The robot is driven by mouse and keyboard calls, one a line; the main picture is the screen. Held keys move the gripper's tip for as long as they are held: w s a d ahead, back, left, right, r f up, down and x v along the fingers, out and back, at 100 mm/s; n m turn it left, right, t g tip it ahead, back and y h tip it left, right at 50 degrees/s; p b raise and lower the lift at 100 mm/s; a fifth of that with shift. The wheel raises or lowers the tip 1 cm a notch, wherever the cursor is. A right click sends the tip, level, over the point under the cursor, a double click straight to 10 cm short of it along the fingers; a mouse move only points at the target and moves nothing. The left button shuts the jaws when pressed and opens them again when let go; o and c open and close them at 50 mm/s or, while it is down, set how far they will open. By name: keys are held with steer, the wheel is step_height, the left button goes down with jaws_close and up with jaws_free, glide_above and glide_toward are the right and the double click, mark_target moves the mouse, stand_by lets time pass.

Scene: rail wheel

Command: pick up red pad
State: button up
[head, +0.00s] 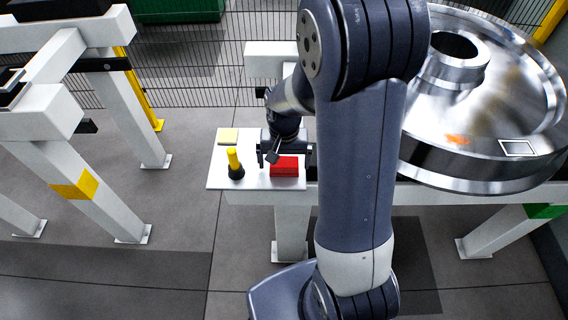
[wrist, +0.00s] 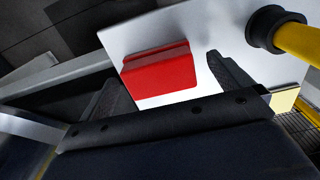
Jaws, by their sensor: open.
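The red pad (head: 284,167) is a small red block on a white shelf (head: 222,180) in the head view. It also shows in the wrist view (wrist: 160,76), lying on the white surface beyond and between my two fingers. My gripper (head: 270,157) is just above and beside the pad in the head view. In the wrist view my gripper (wrist: 168,82) is open, with one dark finger on each side and nothing held. I cannot tell how high the fingertips are above the shelf.
A yellow-handled tool with a black base (head: 235,164) stands on the shelf left of the pad. A pale yellow pad (head: 227,135) lies behind it. A large shiny rail wheel (head: 500,160) is at the right. White posts (head: 95,180) stand at the left.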

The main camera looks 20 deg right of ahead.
steer(key=shift+f, duration=0.35)
steer(key=c, duration=1.1)
